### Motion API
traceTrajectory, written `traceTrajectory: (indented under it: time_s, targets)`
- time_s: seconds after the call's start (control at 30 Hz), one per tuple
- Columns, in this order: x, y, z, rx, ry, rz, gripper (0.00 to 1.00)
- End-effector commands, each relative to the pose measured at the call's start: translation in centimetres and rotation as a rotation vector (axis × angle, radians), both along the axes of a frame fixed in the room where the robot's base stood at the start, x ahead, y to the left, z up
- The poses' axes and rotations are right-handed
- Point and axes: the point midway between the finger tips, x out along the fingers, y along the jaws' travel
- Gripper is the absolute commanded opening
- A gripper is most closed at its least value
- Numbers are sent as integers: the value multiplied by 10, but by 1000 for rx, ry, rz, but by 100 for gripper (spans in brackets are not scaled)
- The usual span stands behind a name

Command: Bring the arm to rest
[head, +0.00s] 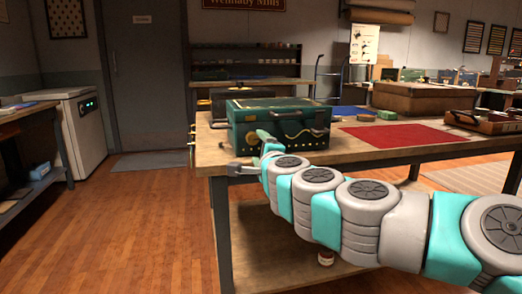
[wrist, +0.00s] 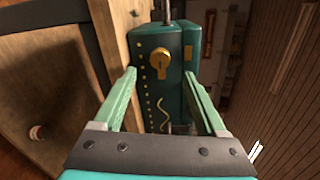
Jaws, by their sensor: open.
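My gripper (wrist: 160,98) is open in the wrist view, with its two green fingers spread apart and no object held between them. In the head view my arm reaches from the lower right to the table's left corner, and my gripper (head: 250,155) is beside the green chest. The green chest (wrist: 163,95) has gold trim and a gold clasp and lies ahead of the fingers in the wrist view. In the head view the chest (head: 250,128) stands closed on the wooden table; my arm hides part of its lower front. I cannot tell whether a finger touches it.
The table (head: 350,153) bears a red cloth (head: 405,136) and a wooden tray (head: 485,122) at right. A brown box (head: 415,100) stands behind. A small jar (head: 325,259) is on the lower shelf, below my arm. The wooden floor (head: 130,220) at left is clear.

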Motion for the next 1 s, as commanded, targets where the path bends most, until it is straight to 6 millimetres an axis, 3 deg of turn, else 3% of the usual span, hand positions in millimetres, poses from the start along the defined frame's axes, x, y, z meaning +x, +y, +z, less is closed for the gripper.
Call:
traceTrajectory:
  time_s: [0.17, 0.3, 0.43, 0.57, 0.67, 0.8, 1.0]
  targets:
    - [-23, 17, 18, -97, -64, 105, 74]
    - [-68, 47, 23, -306, -143, 293, 74]
    - [-117, 67, -11, -550, -152, 485, 74]
    - [-165, 63, -67, -796, -90, 663, 74]
    - [-200, 41, -119, -975, 13, 788, 74]
    - [-252, -9, -187, -1168, 215, 943, 74]
    - [-333, -97, -251, -1321, 564, 1114, 74]
